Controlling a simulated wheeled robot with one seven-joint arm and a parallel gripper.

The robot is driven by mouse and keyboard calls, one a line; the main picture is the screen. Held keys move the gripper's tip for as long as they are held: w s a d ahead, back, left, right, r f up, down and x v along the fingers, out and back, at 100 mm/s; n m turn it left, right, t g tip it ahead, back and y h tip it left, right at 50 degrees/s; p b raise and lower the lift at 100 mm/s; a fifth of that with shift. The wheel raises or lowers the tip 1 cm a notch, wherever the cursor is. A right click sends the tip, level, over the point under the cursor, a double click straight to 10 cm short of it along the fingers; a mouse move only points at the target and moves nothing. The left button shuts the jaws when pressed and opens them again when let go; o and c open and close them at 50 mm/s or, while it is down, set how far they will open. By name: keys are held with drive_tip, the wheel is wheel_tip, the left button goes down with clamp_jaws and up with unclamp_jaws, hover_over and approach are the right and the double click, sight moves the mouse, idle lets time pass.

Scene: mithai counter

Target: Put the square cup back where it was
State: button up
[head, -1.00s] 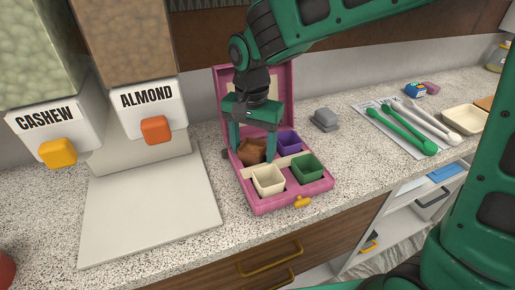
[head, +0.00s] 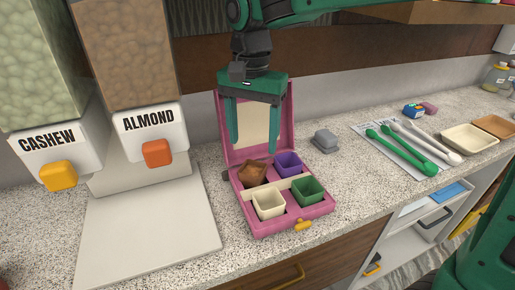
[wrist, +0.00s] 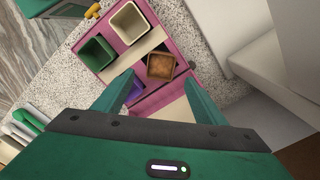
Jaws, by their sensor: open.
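A pink open box (head: 262,227) on the counter holds a brown cup (head: 252,173) at back left, a purple cup (head: 288,164) at back right, a cream cup (head: 268,205) at front left and a green cup (head: 307,190) at front right. In the wrist view the brown cup (wrist: 160,66) has a squarish outline, and the cream (wrist: 129,23) and green (wrist: 97,53) cups look square. The purple cup (wrist: 134,92) is partly hidden by a finger. My gripper (head: 254,145) is open and empty above the back of the box, apart from the cups.
Cashew (head: 50,150) and almond (head: 152,140) dispensers stand left, above a pale board (head: 150,235). The box's raised lid (head: 222,120) is behind my gripper. Right are a grey block (head: 326,140), green and white spoons (head: 408,150) and a cream tray (head: 468,140).

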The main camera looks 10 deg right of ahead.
drive_tip(key=shift+r, duration=0.4)
drive_tip(key=s+d+f, duration=0.1)
drive_tip(key=s+d, duration=0.1)
drive_tip(key=d, duration=0.8)
drive_tip(key=s+d+f, duration=0.2)
drive_tip(key=d, duration=0.9)
drive_tip(key=s+d+f, duration=0.3)
drive_tip(key=s+d, duration=0.4)
drive_tip(key=s, duration=0.1)
drive_tip(key=s+d+f, duration=0.4)
drive_tip(key=s+d, duration=0.4)
drive_tip(key=s, duration=0.1)
drive_tip(key=shift+d+f+m, duration=0.25)
drive_tip(key=shift+d+m, duration=0.05)
drive_tip(key=shift+w, duration=0.1)
